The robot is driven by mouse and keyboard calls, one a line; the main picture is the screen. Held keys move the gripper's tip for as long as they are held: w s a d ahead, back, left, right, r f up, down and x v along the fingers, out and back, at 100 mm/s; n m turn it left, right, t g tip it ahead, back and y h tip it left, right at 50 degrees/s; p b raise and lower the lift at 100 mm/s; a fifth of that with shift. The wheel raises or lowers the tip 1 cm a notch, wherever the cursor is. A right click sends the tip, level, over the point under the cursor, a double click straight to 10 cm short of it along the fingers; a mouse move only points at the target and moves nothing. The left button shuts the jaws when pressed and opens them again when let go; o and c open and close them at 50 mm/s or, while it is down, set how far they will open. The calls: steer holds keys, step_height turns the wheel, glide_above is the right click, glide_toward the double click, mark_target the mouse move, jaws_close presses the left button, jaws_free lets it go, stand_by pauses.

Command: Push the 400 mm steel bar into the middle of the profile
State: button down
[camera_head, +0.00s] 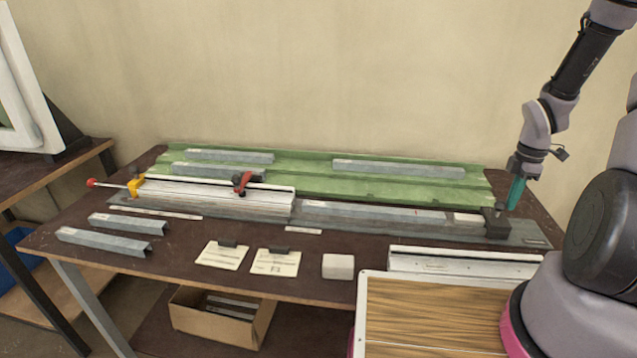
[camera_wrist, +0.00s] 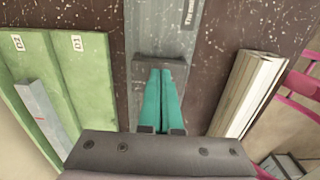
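A long grey steel bar (camera_head: 375,211) lies on the flat grey base plate (camera_head: 400,230), in line with the white profile (camera_head: 215,200) at left; I cannot read its length. A pale block (camera_head: 466,218) lies at its right end, beside a dark block (camera_head: 496,224). My gripper (camera_head: 513,200) points down just behind the dark block at the plate's right end. In the wrist view, the teal fingers (camera_wrist: 161,95) are together with nothing visible between them, in front of the dark block (camera_wrist: 160,64). I cannot tell whether they touch it.
A red-handled clamp (camera_head: 242,182) and yellow stop (camera_head: 136,185) sit at the profile. A green tray (camera_head: 310,182) behind holds several grey bars. Short channels (camera_head: 105,241), cards (camera_head: 222,255) and a pale block (camera_head: 338,266) lie in front. Another white profile (camera_head: 465,262) lies front right.

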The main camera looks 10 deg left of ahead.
steer(key=shift+a, duration=25.35)
